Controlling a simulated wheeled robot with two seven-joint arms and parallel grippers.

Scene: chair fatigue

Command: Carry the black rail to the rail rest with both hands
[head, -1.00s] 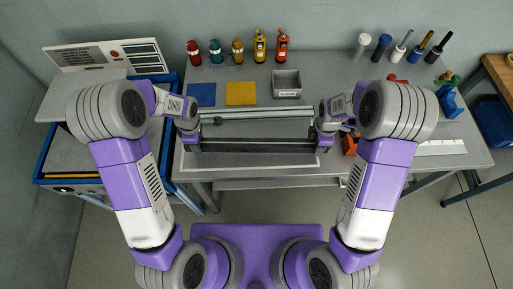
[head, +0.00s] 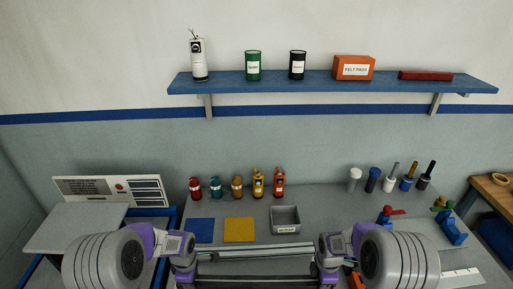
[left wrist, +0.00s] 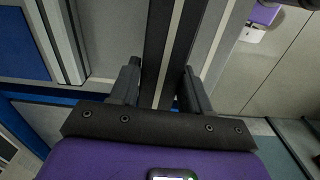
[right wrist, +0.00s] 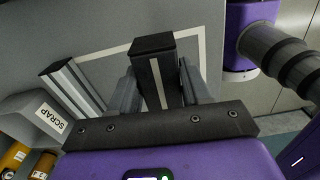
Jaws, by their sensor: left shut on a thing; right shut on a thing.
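The black rail (head: 255,281) spans between my two grippers at the bottom of the head view. My left gripper (head: 186,276) is shut on its left part; in the left wrist view the rail (left wrist: 163,45), with a pale stripe, runs between the fingers (left wrist: 160,84). My right gripper (head: 328,274) is shut near its right end; the square end of the rail (right wrist: 153,45) shows in the right wrist view between the fingers (right wrist: 160,86). I cannot tell how far the rail is above the bench. I cannot make out the rail rest for certain.
A silver rail (head: 255,252) lies just behind the black one. A grey bin (head: 285,226), a yellow mat (head: 239,230) and a blue mat (head: 201,231) are farther back. Bottles and tools stand along the wall. A blue shelf (head: 330,85) hangs above.

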